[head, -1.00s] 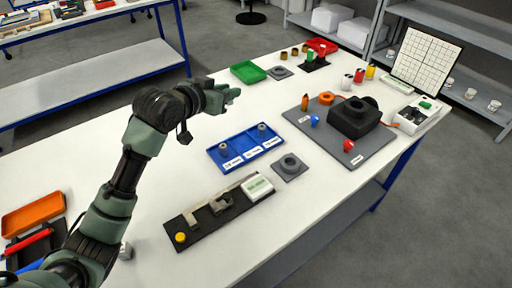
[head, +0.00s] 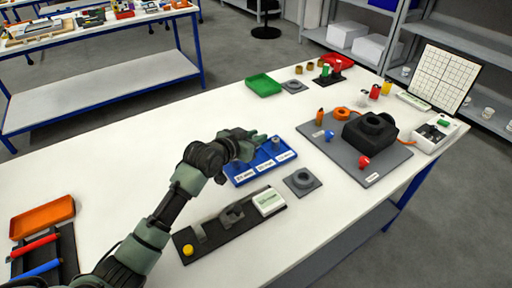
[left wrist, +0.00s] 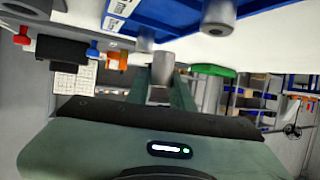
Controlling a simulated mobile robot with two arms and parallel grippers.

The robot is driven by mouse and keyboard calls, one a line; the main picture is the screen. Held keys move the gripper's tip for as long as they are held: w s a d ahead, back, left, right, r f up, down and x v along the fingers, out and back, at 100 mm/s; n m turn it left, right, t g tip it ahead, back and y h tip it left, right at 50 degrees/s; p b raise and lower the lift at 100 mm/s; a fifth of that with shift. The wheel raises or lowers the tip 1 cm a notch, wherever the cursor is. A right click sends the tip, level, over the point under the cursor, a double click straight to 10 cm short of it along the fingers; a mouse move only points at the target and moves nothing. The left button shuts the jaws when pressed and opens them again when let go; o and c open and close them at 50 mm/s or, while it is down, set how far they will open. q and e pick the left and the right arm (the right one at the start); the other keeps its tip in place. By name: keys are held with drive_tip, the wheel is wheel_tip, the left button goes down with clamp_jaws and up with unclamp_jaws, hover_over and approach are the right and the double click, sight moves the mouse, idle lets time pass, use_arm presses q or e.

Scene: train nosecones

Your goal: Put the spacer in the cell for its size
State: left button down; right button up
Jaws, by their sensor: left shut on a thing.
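The blue tray (head: 236,181) has labelled cells along its front edge and lies on the white table. My left gripper (head: 258,142) is over its back left part and hides some of its cells. In the left wrist view my left gripper (left wrist: 158,95) is shut on a grey cylindrical spacer (left wrist: 152,74). One grey spacer (head: 275,142) stands in the tray at the right. The left wrist view shows two grey spacers at the tray, a near one (left wrist: 219,18) and a farther one (left wrist: 145,38). I cannot tell how far the held spacer is above the tray. My right gripper is out of view.
A black gauge fixture (head: 215,226) with a white display box (head: 268,201) lies in front of the tray. A grey plate with a ring (head: 302,181) is at its right. A larger grey board (head: 372,170) carries a black housing.

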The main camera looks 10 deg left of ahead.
use_arm(q)
drive_tip(key=shift+f, duration=2.25)
drive_tip(key=shift+f, duration=0.2)
drive_tip(key=c, duration=1.2)
unclamp_jaws()
drive_tip(key=shift+c, duration=0.2)
drive_tip(key=shift+r, duration=0.15)
drive_tip(key=shift+s+r, duration=0.1)
drive_tip(key=shift+s, duration=0.1)
drive_tip(key=v, duration=1.1)
drive_tip(key=shift+s+a+r, duration=0.15)
drive_tip(key=shift+s, duration=0.1)
